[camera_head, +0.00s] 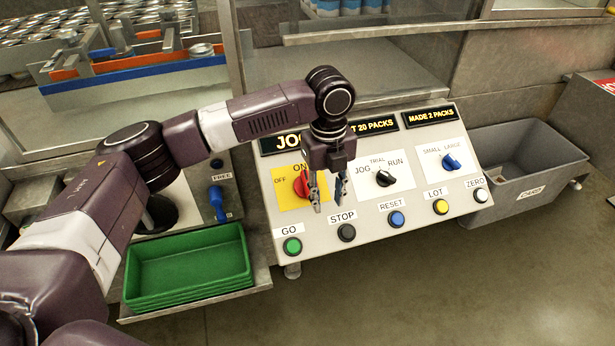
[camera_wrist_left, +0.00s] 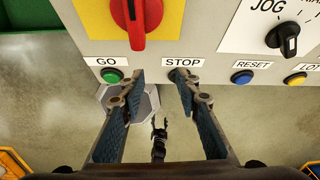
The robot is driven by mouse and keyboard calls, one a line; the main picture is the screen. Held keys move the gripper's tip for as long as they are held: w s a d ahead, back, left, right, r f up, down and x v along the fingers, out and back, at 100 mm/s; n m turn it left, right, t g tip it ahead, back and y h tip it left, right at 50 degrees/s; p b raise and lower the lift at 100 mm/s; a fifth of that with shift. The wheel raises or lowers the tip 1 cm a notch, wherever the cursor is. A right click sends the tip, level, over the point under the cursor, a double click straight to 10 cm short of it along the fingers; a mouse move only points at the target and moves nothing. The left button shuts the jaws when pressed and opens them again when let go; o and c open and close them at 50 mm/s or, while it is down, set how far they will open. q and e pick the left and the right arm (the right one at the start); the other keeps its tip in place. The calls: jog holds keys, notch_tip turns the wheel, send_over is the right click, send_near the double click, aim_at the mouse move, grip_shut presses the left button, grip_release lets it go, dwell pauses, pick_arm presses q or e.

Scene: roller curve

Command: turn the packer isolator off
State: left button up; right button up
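The packer isolator is a red rotary handle (camera_head: 301,184) on a yellow plate (camera_head: 284,200) at the left of the sloping control panel. OFF is printed to its left and ON above it. The handle stands roughly upright, toward ON. It also shows large at the top of the left wrist view (camera_wrist_left: 138,22). My left gripper (camera_head: 328,206) hangs in front of the panel, just right of the handle, and partly covers the plate. In the left wrist view its fingers are apart with nothing between them, and the handle lies beyond the tips.
A black JOG/TRIAL/RUN selector (camera_head: 385,178) and a blue SMALL/LARGE knob (camera_head: 451,161) sit to the right. Several push buttons, including green GO (camera_head: 292,246) and black STOP (camera_head: 346,232), line the lower edge. Green trays (camera_head: 190,268) stand left; a grey bin (camera_head: 520,195) stands right.

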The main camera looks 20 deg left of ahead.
aim_at(307, 181)
pick_arm(q)
jog(key=shift+m, duration=0.4)
jog(key=w+a+r, duration=0.1)
jog(key=a+r, duration=0.1)
jog(key=w+a+r, duration=0.1)
jog(key=a+r, duration=0.1)
jog(key=r, duration=0.1)
jog(key=w+a+r, duration=0.2)
jog(key=r, duration=0.1)
notch_tip(307, 181, down, 8)
jog(key=shift+r+p, duration=0.2)
jog(key=shift+p, duration=0.25)
jog(key=shift+c, duration=0.4)
grip_shut()
